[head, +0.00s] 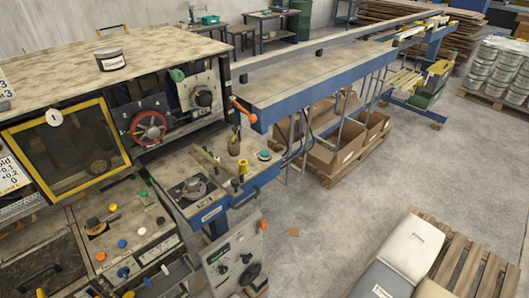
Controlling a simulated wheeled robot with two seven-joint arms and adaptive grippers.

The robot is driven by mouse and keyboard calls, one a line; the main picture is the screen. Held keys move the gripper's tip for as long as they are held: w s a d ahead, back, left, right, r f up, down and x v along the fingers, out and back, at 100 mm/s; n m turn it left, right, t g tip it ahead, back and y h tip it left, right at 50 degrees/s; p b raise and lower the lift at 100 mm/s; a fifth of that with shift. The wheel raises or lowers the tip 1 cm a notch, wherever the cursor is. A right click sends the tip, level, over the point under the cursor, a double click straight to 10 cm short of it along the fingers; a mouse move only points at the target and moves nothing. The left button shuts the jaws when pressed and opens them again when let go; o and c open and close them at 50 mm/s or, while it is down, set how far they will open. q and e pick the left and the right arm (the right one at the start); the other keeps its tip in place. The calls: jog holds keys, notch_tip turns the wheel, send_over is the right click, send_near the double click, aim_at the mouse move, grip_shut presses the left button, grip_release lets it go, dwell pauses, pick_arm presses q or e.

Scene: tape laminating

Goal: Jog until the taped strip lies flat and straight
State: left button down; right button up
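Neither of my grippers is in the head view. A machine fills the left side. Its worn control panel (126,232) carries several coloured buttons and knobs, among them white, blue, orange and red ones. A small blue-edged work table (222,185) holds a round metal fitting, a yellow-topped piece and a green button (264,155). A long blue-sided bed (320,78) runs from the machine toward the back right. I cannot pick out a taped strip at this size.
A red handwheel (148,127) and a yellow-framed window (65,148) are on the machine. A grey panel with a black knob (233,262) stands low in front. Cardboard boxes (335,148) sit under the bed. A pallet (468,265) with pale sacks is at lower right. The middle floor is mostly clear.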

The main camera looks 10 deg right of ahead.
jog(key=shift+a, duration=0.1)
grip_shut()
dwell(1.3)
